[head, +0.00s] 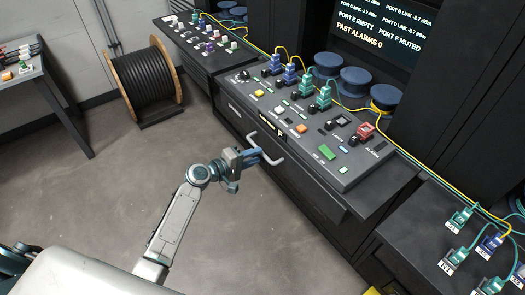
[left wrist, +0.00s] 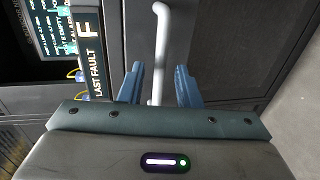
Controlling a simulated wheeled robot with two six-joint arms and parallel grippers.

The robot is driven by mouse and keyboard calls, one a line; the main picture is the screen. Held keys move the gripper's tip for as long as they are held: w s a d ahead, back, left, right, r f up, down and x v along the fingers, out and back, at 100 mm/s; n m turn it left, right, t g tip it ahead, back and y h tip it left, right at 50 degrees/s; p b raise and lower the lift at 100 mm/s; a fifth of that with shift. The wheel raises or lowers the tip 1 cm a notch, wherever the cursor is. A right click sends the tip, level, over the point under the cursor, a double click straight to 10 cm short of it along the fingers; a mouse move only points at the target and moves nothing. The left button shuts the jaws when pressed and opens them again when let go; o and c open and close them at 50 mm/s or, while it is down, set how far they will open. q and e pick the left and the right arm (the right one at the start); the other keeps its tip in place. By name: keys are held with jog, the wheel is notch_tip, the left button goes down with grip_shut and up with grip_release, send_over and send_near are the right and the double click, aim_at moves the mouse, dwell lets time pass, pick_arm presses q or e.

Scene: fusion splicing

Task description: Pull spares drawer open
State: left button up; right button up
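The spares drawer (head: 305,188) is a dark front under the sloped control console, and it looks shut. Its pale bar handle (head: 277,158) stands out from the front and also shows in the left wrist view (left wrist: 161,45). My left gripper (head: 256,155) is at the handle. In the left wrist view its two blue fingers (left wrist: 159,85) are apart, one on each side of the handle bar, with a small gap visible on both sides. The fingers partly hide the handle in the head view. My right gripper is not in view.
The console (head: 300,125) above the drawer carries buttons and connectors. A small "LAST FAULT F" display (left wrist: 88,40) is beside the handle. A cable reel (head: 145,82) stands on the floor at the back left. The floor (head: 110,190) before the drawer is clear.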

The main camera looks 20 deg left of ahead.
aim_at(262, 154)
pick_arm(q)
jog(key=shift+p+x, duration=0.3)
jog(key=shift+x, duration=1.7)
grip_shut()
